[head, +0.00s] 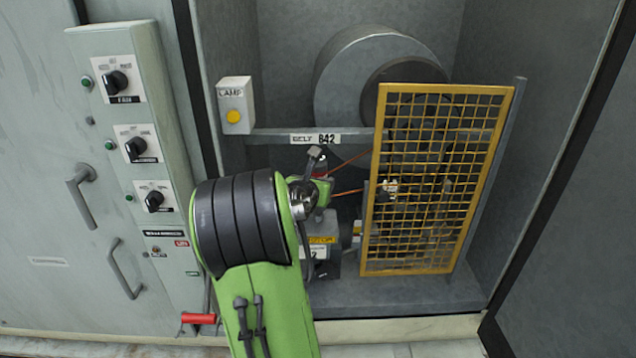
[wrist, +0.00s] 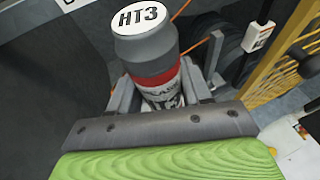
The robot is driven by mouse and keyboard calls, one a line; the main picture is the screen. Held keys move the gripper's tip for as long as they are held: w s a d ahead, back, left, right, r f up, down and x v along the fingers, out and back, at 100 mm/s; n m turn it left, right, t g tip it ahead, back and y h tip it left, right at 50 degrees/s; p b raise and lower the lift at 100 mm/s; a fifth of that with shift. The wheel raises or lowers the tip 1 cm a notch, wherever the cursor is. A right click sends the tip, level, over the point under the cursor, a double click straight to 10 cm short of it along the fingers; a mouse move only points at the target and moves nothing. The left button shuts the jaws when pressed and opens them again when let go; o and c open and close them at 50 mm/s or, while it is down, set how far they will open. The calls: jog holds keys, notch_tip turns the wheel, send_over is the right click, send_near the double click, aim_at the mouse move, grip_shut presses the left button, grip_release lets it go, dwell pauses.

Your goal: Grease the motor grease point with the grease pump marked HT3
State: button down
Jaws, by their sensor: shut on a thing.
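The grease pump (wrist: 145,50) is a grey cylinder with a red band and a white cap marked HT3. My gripper (wrist: 160,88) is shut around its body in the wrist view. In the head view my gripper (head: 318,185) is in front of the open cabinet, largely hidden by my green arm. The motor (head: 322,262) is a grey block with a yellow label, on the cabinet floor just below my gripper. It is partly covered by my arm. I cannot make out the grease point or whether the pump touches the motor.
A yellow mesh guard (head: 376,180) stands right of the motor, before a large round fan housing (head: 345,75). A white lamp box (head: 235,105) and a panel of knobs (head: 135,150) are left.

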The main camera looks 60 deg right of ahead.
aim_at(315, 172)
jog(key=shift+r, duration=0.3)
jog(key=shift+f+b, duration=0.3)
jog(key=shift+f, duration=0.45)
jog(key=shift+r, duration=0.15)
jog(key=shift+r+p, duration=0.55)
jog(key=shift+p, duration=0.15)
jog(key=shift+r, duration=0.2)
notch_tip(315, 172, up, 3)
jog(key=p, duration=0.2)
jog(key=shift+f+p, duration=0.2)
jog(key=shift+p, duration=0.2)
jog(key=shift+r, duration=2.15)
